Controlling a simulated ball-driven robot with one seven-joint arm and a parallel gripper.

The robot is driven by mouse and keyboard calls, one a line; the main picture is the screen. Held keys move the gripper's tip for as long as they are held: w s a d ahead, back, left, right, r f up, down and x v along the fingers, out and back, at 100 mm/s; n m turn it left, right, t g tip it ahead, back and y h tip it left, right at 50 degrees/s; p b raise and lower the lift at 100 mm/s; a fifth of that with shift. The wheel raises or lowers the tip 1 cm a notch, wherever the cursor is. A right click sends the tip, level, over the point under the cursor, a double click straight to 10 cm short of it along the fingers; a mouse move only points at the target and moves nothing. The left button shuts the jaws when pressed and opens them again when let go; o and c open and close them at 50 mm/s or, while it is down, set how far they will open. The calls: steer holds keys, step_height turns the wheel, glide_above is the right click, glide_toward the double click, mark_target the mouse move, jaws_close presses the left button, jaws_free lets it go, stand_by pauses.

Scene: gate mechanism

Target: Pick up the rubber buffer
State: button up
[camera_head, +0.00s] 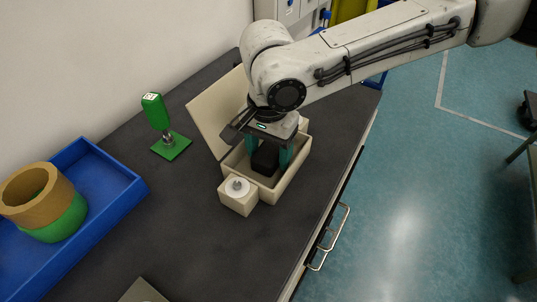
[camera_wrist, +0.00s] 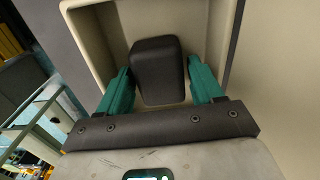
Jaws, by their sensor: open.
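The rubber buffer (camera_head: 265,158) is a black block with rounded edges inside an open cream box (camera_head: 294,178). The wrist view shows the buffer (camera_wrist: 158,72) between the two green fingers of my gripper (camera_wrist: 158,85). In the head view my gripper (camera_head: 271,152) reaches down into the box, with a finger on each side of the buffer. The jaws are open, and a gap shows beside the buffer in the wrist view. Finger contact low down cannot be told.
The cream lid (camera_head: 215,108) stands open at the box's left. A small cream block with a round knob (camera_head: 238,190) sits at its front. A green lever (camera_head: 160,120) stands on the dark worktop (camera_head: 185,225). A blue tray (camera_head: 105,185) holds a tan and green ring (camera_head: 45,205).

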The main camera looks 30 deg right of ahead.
steer(key=shift+c, duration=0.2)
steer(key=c, duration=0.7)
steer(key=shift+c, duration=0.3)
steer(key=shift+r, duration=0.15)
steer(key=shift+r, duration=0.2)
step_height(320, 180, up, 2)
steer(key=s+r+b, duration=0.5)
steer(key=s+r, duration=0.5)
steer(key=s, duration=0.4)
steer(key=shift+a+r, duration=0.15)
